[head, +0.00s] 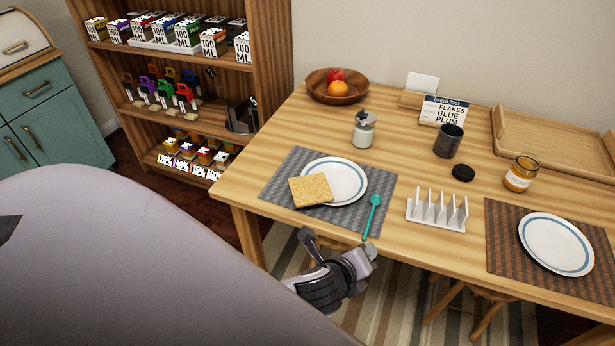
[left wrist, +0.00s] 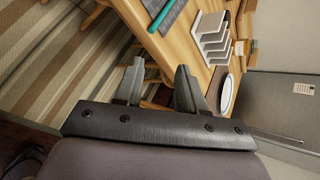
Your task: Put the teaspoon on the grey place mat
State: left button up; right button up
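The teal teaspoon (head: 374,207) lies along the right side of the grey place mat (head: 281,188). Its bowl appears over the mat, and its handle end reaches past the front right corner, near the table's front edge. The left wrist view shows the handle (left wrist: 163,14) at the top. A plate (head: 353,179) and a slice of bread (head: 311,190) are also on this mat. My left gripper (head: 341,243) is at the table's front edge, close to the handle end. In the left wrist view its fingers (left wrist: 158,85) are apart, with nothing between them. My right gripper is not in view.
A white toast rack (head: 437,213) stands right of the spoon. A brown mat (head: 504,247) with a plate (head: 556,244) lies farther right. A jar (head: 521,174), black lid (head: 463,173), dark cup (head: 448,141), fruit bowl (head: 320,92) and tray (head: 540,144) stand behind.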

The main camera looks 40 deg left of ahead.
pick_arm(q)
jog(key=s+a+f+n+h, duration=0.1)
jog(key=s+a+f+n, duration=0.1)
jog(key=s+n, duration=0.4)
jog(key=s+a+f+n+h, duration=0.1)
jog(key=s+f+n, duration=0.3)
jog(key=n, duration=1.2)
jog(key=s+a, duration=0.1)
jog(key=s, duration=0.2)
jog(key=shift+s+a+f+h, duration=0.15)
jog(key=shift+a+f+h, duration=0.05)
jog(key=shift+f+h, duration=0.1)
